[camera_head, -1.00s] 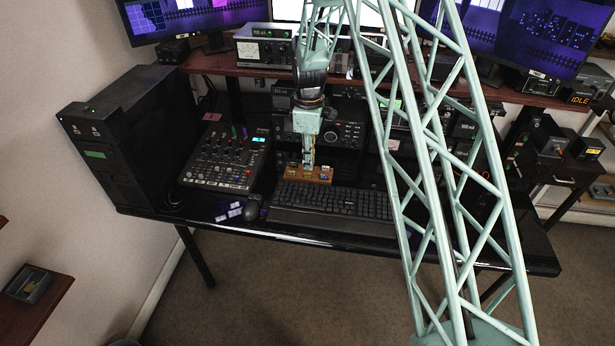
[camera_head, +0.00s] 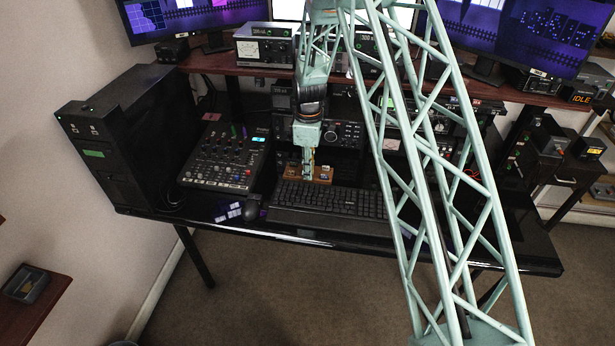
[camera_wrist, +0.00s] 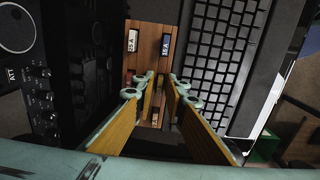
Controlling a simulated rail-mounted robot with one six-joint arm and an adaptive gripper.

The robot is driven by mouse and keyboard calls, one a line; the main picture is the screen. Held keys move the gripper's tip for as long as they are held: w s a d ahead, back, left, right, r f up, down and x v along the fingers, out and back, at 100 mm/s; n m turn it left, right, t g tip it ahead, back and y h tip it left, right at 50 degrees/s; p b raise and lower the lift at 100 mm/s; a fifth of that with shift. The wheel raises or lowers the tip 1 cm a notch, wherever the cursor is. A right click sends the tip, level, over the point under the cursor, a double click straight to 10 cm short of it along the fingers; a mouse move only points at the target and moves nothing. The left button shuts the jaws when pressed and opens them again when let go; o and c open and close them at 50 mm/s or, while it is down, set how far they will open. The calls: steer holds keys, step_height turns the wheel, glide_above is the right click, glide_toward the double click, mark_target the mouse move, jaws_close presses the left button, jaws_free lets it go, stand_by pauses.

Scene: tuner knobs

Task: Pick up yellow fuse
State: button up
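A small wooden block (camera_head: 327,180) holding labelled fuses sits on the desk behind the keyboard. In the wrist view the block (camera_wrist: 150,32) shows a white-labelled fuse (camera_wrist: 133,41) and a blue-edged fuse (camera_wrist: 166,45) beyond my fingertips. A third labelled piece (camera_wrist: 155,118) shows between my fingers; its colour is hard to make out, so I cannot tell whether it is the yellow fuse. My gripper (camera_wrist: 162,80) is open, its fingertips apart just above the block. In the head view my gripper (camera_head: 308,176) points down over the block's middle and hides part of it.
The keyboard (camera_head: 335,203) lies close in front of the block, and radio equipment (camera_head: 343,133) stands close behind. A mixer (camera_head: 222,157) and a mouse (camera_head: 252,208) are to the left. A shelf with monitors is above.

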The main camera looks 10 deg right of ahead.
stand_by(0.4)
steer(key=c, duration=0.4)
steer(key=shift+r, duration=0.15)
steer(key=shift+r+p, duration=0.35)
steer(key=shift+r, duration=1.35)
steer(key=s, duration=0.5)
steer(key=s+r, duration=0.1)
steer(key=s, duration=0.4)
steer(key=s+p, duration=0.1)
steer(key=s, duration=0.5)
steer(key=shift+r, duration=0.2)
steer(key=shift+a, duration=0.1)
steer(key=m, duration=0.2)
steer(key=w+m, duration=0.1)
steer(key=m, duration=0.1)
steer(key=w+m, duration=0.1)
steer(key=m, duration=0.1)
steer(key=shift+a+f+m, duration=0.1)
steer(key=shift+m, duration=0.2)
steer(key=m, duration=0.2)
steer(key=w+m, duration=0.1)
steer(key=m, duration=0.1)
steer(key=w+m, duration=0.1)
steer(key=m, duration=0.1)
steer(key=shift+a+f+m, duration=0.1)
steer(key=shift+a+m, duration=0.05)
steer(key=shift+m, duration=0.15)
